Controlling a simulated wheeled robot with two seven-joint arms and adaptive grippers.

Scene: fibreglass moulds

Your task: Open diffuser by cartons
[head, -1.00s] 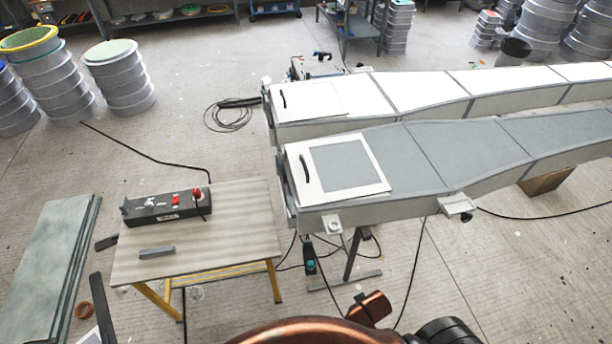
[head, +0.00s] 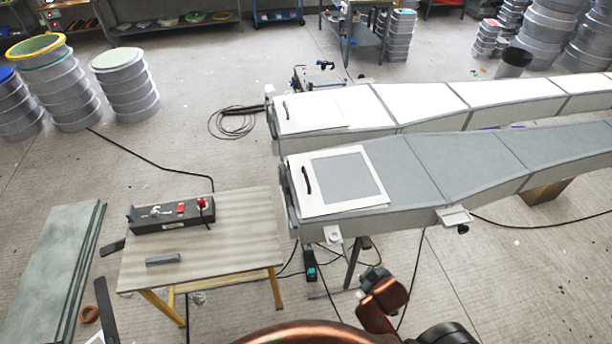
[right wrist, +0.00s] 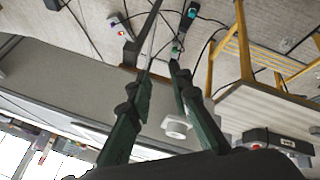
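Two long diffuser-like moulds lie side by side. The near grey diffuser (head: 425,165) has a white-framed hatch lid (head: 372,202) with a black handle (head: 306,180) at its left end. The lid lies flat and looks closed. The far white diffuser (head: 430,97) has a white lid (head: 318,108) with a small black handle, also flat. In the right wrist view, my right gripper (right wrist: 162,70) has its dark green fingers apart and nothing between them. A grey mould wall (right wrist: 75,85) shows beside it. In the head view it is hidden; my left gripper is out of view.
A small table (head: 235,255) with a black control box (head: 170,215) stands left of the near diffuser. A brown carton (head: 545,190) sits under that diffuser. Cables cross the floor around the supports. Grey slabs (head: 55,265) lie at left; round stacks (head: 125,90) stand behind.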

